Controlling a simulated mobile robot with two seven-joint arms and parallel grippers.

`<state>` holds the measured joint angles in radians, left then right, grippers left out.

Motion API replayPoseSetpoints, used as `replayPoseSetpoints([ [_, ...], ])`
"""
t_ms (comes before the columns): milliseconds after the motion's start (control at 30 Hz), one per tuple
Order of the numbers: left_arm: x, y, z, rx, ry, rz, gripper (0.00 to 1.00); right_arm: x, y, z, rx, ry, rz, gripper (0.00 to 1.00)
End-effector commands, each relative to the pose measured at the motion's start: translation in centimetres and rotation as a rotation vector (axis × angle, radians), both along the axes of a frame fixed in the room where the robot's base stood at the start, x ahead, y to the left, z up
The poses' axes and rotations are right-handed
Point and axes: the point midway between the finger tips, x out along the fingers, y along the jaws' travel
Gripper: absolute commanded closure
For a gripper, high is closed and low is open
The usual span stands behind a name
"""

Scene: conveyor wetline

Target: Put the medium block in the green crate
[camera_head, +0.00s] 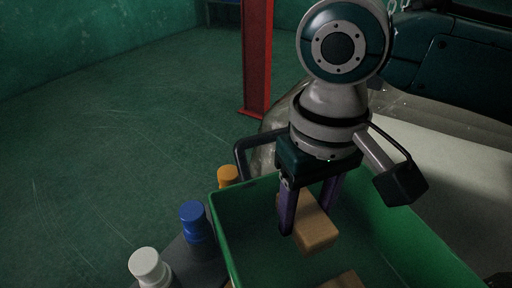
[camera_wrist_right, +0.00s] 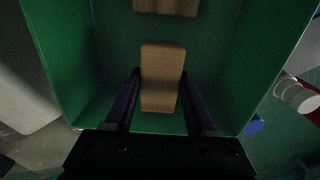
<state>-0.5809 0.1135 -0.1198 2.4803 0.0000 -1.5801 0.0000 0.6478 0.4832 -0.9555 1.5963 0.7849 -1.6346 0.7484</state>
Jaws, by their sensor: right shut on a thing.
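My right gripper (camera_head: 306,214) points down over the green crate (camera_head: 222,232), with its purple fingers on either side of a light wooden block (camera_head: 318,236). The gripper is shut on this block. In the right wrist view the block (camera_wrist_right: 162,78) is a long rectangle between the fingers, seen against the inside of the crate (camera_wrist_right: 60,45). The block is within the crate's outline; its exact height above the floor is hard to tell. A second wooden block (camera_head: 344,281) shows at the bottom edge, inside the crate, and at the top of the wrist view (camera_wrist_right: 167,6). My left gripper is out of view.
White (camera_head: 147,266), blue (camera_head: 193,220) and orange (camera_head: 228,175) round-topped objects stand in a row just left of the crate. A red post (camera_head: 256,60) rises behind. A pale surface (camera_head: 460,175) lies to the right. The green floor at left is clear.

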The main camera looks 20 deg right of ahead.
Motion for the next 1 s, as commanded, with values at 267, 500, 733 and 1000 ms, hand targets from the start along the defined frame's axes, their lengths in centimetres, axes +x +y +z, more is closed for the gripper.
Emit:
replayPoseSetpoints([
  [267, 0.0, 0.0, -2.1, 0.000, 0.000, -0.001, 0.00, 0.0, 0.0, -3.9, -0.001, 0.002, -0.001, 1.00],
  [500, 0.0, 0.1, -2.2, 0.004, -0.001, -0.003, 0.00, 0.0, 0.0, -4.6, 0.000, -0.001, 0.000, 1.00],
  [733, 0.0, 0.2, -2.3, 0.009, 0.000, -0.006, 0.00, 0.0, 0.0, -4.8, 0.000, -0.001, 0.000, 0.41],
  [1000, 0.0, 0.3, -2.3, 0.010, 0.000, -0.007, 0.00, 0.0, 0.0, -4.8, 0.000, -0.001, 0.000, 0.15],
])
